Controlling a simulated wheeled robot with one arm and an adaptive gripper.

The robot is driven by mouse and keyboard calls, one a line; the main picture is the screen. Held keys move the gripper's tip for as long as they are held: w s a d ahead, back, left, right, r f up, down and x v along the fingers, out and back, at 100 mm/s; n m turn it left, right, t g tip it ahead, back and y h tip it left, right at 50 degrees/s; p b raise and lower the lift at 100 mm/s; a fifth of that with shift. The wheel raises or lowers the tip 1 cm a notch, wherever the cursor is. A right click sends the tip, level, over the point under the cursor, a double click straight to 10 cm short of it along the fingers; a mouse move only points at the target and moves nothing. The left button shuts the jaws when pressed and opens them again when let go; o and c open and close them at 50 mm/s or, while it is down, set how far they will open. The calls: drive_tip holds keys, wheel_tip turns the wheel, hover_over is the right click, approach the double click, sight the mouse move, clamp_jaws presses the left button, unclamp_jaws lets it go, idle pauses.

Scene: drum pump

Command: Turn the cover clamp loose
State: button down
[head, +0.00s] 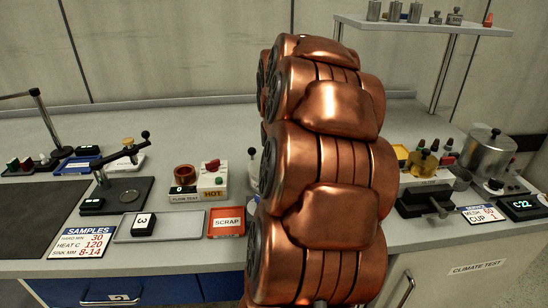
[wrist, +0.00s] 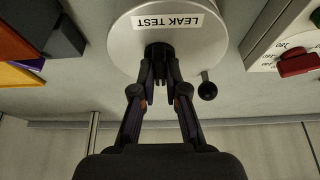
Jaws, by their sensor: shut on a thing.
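In the wrist view, a round silver vessel marked LEAK TEST (wrist: 122,42) is at the top centre, its label upside down. My gripper (wrist: 160,74) is shut on a dark knob (wrist: 158,50) at the vessel's near side, probably the cover clamp. The fingertips hide part of the knob. A black ball on a short lever (wrist: 207,90) sticks out beside the vessel, to the right of the fingers and apart from them. In the head view my copper arm hides my gripper and most of the vessel.
In the wrist view, a white panel with a red knob (wrist: 298,64) is at right and coloured parts (wrist: 15,45) at left. In the head view, a HOT unit (head: 212,180), a SCRAP tray (head: 227,222) and a silver pot (head: 487,155) stand on the bench.

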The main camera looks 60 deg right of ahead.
idle(0.4)
drive_tip(key=c, duration=1.2)
unclamp_jaws()
drive_tip(key=shift+r, duration=0.15)
drive_tip(key=v, duration=1.1)
drive_tip(key=shift+r, duration=0.4)
drive_tip(key=shift+s+a, duration=0.1)
drive_tip(key=shift+s, duration=0.05)
